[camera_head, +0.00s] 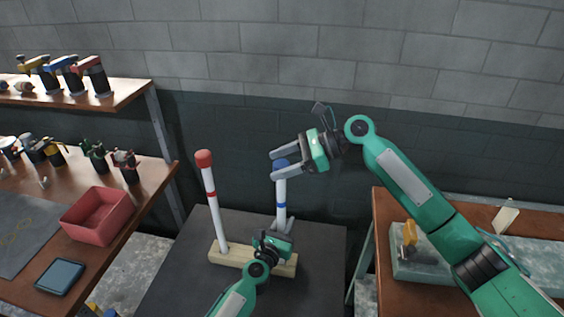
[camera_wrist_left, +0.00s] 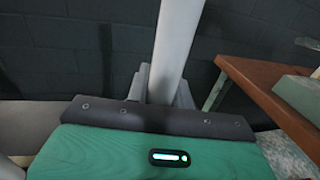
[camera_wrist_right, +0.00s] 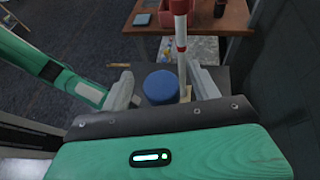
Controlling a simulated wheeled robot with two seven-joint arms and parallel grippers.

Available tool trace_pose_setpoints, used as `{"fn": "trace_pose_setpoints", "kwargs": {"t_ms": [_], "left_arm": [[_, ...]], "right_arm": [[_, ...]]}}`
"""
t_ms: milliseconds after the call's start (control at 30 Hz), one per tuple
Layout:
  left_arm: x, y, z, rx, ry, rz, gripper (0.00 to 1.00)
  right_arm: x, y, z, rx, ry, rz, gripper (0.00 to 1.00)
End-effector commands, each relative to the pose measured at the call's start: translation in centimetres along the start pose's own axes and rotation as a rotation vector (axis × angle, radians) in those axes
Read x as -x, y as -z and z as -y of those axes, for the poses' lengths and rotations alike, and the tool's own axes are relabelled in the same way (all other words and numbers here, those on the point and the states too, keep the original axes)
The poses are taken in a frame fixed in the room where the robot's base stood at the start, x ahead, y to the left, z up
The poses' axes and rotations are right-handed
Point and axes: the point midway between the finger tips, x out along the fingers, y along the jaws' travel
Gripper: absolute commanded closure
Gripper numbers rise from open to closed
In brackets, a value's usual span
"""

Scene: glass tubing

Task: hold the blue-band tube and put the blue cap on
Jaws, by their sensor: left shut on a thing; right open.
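The white tube with a blue band (camera_head: 281,204) stands upright above the wooden block (camera_head: 225,257). My left gripper (camera_head: 281,228) is shut on its lower part; in the left wrist view the white tube (camera_wrist_left: 178,45) rises between the fingers (camera_wrist_left: 162,88). The blue cap (camera_head: 280,163) is at the tube's top end; I cannot tell how far down it sits. My right gripper (camera_head: 285,162) is open around the cap. In the right wrist view the blue cap (camera_wrist_right: 161,87) lies between the spread fingers (camera_wrist_right: 163,85), with gaps on both sides, and hides the tube below.
A tube with a red band (camera_head: 212,200) and red cap (camera_head: 204,158) stands in the block, left of the blue-band tube and near my right gripper. A shelf with a red bin (camera_head: 97,216) is at left. A bench (camera_head: 383,232) is at right.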

Motion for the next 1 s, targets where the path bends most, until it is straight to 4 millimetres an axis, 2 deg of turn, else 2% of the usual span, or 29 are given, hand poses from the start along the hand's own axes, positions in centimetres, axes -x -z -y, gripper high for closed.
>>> {"fn": "trace_pose_setpoints", "kwargs": {"t_ms": [133,267,600,700,833,1000], "left_arm": [[0.0,0.1,0.0,0.000,0.000,-0.001,1.00],[0.0,0.1,0.0,0.000,0.000,-0.001,1.00],[0.0,0.1,0.0,0.000,0.000,-0.001,1.00],[0.0,0.1,0.0,0.000,0.000,-0.001,1.00],[0.0,0.1,0.0,0.000,0.000,-0.001,1.00],[0.0,0.1,0.0,0.000,0.000,-0.001,1.00]], "right_arm": [[0.3,0.0,0.0,0.000,0.001,0.000,0.38],[1.7,0.1,0.1,0.000,0.002,-0.001,0.38],[8.8,0.1,0.1,-0.001,0.003,-0.001,0.38],[10.3,0.1,0.0,-0.001,0.001,-0.001,0.38],[11.6,0.1,0.0,-0.001,0.001,-0.001,0.38],[12.0,0.0,0.0,0.000,-0.001,0.000,0.38]]}}
